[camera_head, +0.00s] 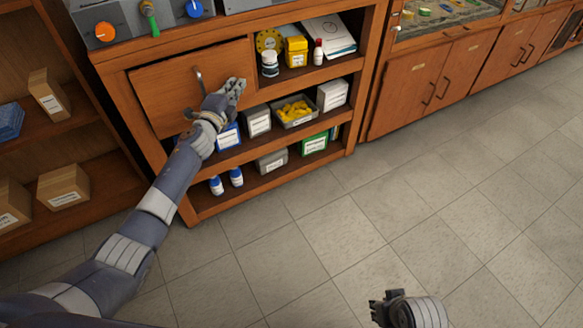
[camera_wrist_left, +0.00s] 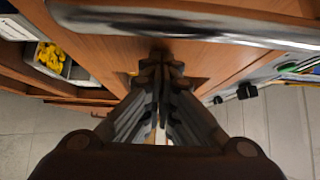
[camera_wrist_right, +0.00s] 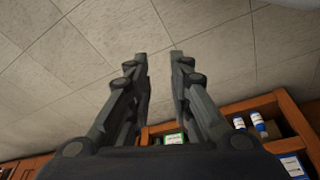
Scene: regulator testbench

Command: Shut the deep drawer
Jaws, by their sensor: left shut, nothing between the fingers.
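The deep drawer (camera_head: 165,88) has a plain wooden front in the upper left of the wooden cabinet. Its metal handle (camera_head: 198,76) is upright on the front; in the left wrist view the handle (camera_wrist_left: 190,27) crosses the top. My left gripper (camera_head: 238,85) is shut and empty near the drawer's right side. In the left wrist view its fingertips (camera_wrist_left: 162,62) point at the wood, and contact is unclear. My right gripper (camera_head: 376,309) is low over the floor; its fingers (camera_wrist_right: 159,58) are apart and empty.
Open shelves (camera_head: 333,70) right of the drawer hold bottles, boxes and a tray of yellow parts (camera_head: 294,111). Knobbed equipment (camera_head: 125,22) stands on top. A shelf unit with cartons (camera_head: 62,187) is at left. The tiled floor (camera_head: 400,200) in front is clear.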

